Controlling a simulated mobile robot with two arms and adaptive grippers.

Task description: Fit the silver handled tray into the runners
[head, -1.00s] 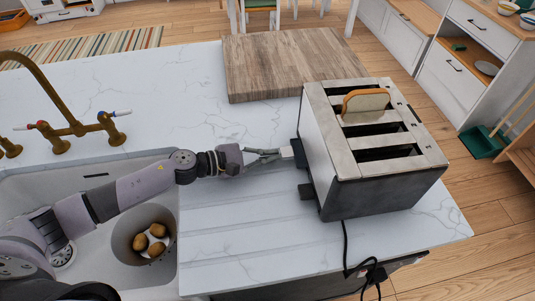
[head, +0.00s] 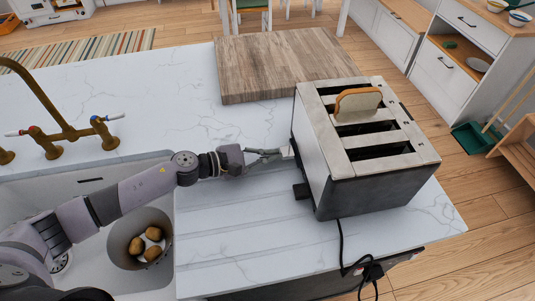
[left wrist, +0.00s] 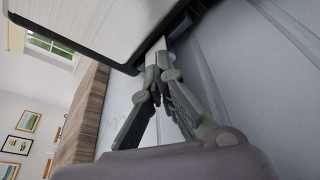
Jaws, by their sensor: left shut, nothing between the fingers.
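I cannot make out a silver handled tray or runners in either view. My left gripper (head: 287,152) is shut and empty. Its pale fingertips are at the left side of a silver and black toaster (head: 330,158), close to a dark part there; whether they touch it I cannot tell. In the left wrist view the fingertips (left wrist: 161,48) meet beside the dark lower edge of the toaster (left wrist: 85,25). A slice of bread (head: 357,103) stands partly out of a toaster slot. My right gripper is not in view.
A wooden board (head: 285,65) lies behind the toaster on the marble counter (head: 165,105). A sink with a brass tap (head: 65,130) and a round basin of potatoes (head: 153,253) is at left. A black cord (head: 341,245) hangs off the front edge.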

